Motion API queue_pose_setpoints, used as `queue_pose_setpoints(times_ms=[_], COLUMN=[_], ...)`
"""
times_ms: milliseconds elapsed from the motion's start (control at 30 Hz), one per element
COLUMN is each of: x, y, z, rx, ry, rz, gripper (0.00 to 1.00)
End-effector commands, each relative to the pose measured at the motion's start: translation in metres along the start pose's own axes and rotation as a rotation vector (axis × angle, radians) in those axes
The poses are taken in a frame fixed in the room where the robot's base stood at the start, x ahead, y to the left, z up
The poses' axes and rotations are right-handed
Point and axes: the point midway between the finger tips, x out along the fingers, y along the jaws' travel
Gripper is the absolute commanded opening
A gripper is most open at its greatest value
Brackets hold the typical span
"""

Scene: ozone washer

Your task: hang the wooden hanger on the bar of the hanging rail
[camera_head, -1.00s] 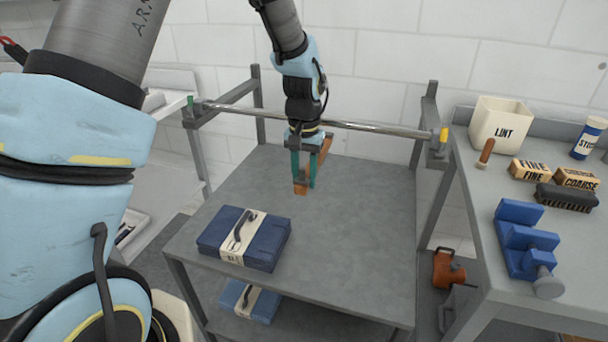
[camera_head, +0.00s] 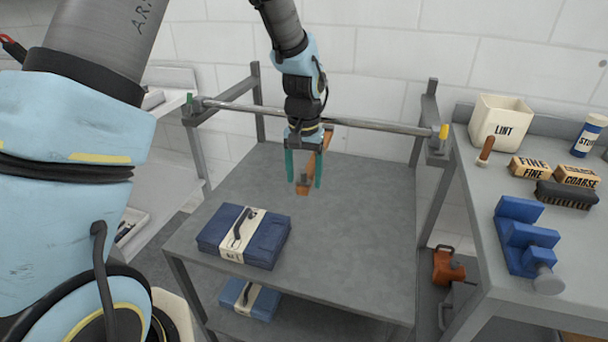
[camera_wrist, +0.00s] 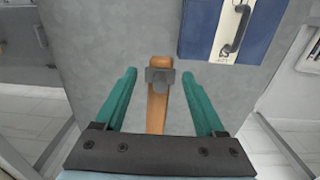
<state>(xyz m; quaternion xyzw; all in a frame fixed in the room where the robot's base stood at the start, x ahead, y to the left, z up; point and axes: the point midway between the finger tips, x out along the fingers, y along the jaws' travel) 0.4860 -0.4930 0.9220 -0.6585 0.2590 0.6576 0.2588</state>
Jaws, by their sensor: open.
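My gripper (camera_head: 304,181) is open in front of the hanging rail's bar (camera_head: 375,126), above the grey table. Its green fingers stand on either side of the wooden hanger (camera_head: 312,163), with a gap on both sides in the wrist view. The hanger shows end-on there as a narrow wooden strip (camera_wrist: 157,112) with a grey metal piece (camera_wrist: 160,77) across it. In the head view the hanger slants from near the bar down between the fingertips, seemingly above the tabletop. My gripper hides its upper middle, and I cannot see its hook on the bar.
A blue folded bundle (camera_head: 266,240) lies on the table (camera_head: 350,255), left of the hanger; another (camera_head: 250,300) is on the shelf below. The rail's posts stand either side. The right bench holds a lint bin (camera_head: 500,122), brushes and a blue stepped block (camera_head: 525,238).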

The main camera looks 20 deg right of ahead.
Motion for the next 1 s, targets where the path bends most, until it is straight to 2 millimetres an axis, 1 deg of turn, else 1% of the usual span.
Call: queue_pose_setpoints(times_ms=[67,167,400,500,600,733,900,967,1000], x=[-0.004,-0.016,-0.063,-0.081,-0.095,-0.105,-0.108,-0.107,-0.107], y=[0.0,0.0,0.0,0.0,0.0,0.0,-0.001,-0.008,-0.018], z=[-0.001,-0.002,-0.002,-0.001,-0.001,-0.001,0.0,0.003,0.006], rx=[0.0,0.0,0.0,0.0,0.0,0.0,-0.002,-0.015,-0.032], ry=[0.003,0.006,0.008,0.006,0.005,0.003,0.001,0.003,0.007], rz=[0.0,0.0,0.001,0.001,0.001,0.001,0.0,0.0,0.0], gripper=[0.72,0.72,0.72,0.72,0.72,0.72,0.72,0.72,0.72])
